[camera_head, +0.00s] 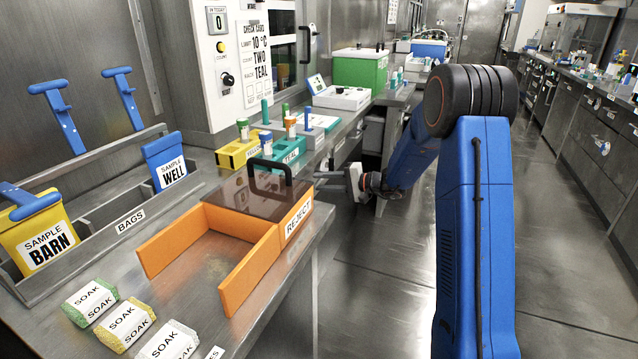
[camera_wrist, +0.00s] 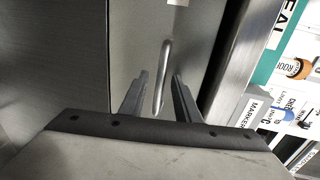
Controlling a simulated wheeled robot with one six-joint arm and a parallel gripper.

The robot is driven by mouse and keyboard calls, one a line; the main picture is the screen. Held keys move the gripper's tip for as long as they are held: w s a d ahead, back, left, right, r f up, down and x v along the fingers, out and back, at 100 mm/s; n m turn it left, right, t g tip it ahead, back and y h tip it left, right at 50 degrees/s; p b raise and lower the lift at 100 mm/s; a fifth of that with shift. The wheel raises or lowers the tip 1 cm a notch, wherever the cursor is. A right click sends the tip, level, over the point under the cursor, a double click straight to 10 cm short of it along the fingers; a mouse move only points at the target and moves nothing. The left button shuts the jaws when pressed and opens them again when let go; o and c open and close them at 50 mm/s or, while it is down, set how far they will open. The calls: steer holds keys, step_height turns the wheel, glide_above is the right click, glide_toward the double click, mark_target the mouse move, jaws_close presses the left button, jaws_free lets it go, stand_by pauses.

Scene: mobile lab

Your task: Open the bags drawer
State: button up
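In the wrist view a metal bar handle (camera_wrist: 163,78) stands on a grey drawer front (camera_wrist: 138,45). A pale label (camera_wrist: 178,2) is cut off at the top edge, and its text cannot be read, so I cannot tell if this is the bags drawer. My gripper (camera_wrist: 160,85) is open, with one finger on each side of the handle and a gap showing on both sides. In the head view my gripper (camera_head: 345,184) is at the counter's front edge, just beyond the orange reject tray. The drawer front is hidden there.
The counter edge (camera_wrist: 232,65) runs close beside the handle. The orange reject tray (camera_head: 180,240) with a dark lid sits at the counter's front. The aisle floor (camera_head: 390,280) is clear.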

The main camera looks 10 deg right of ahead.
steer(key=shift+x, duration=0.85)
jaws_close()
steer(key=shift+s, duration=0.1)
steer(key=f+v, duration=0.3)
steer(key=v, duration=1.1)
steer(key=d+f+v, duration=0.1)
steer(key=f+v, duration=0.1)
steer(key=v, duration=1.1)
steer(key=shift+s+d+f, duration=0.35)
steer(key=shift+s, duration=0.15)
jaws_free()
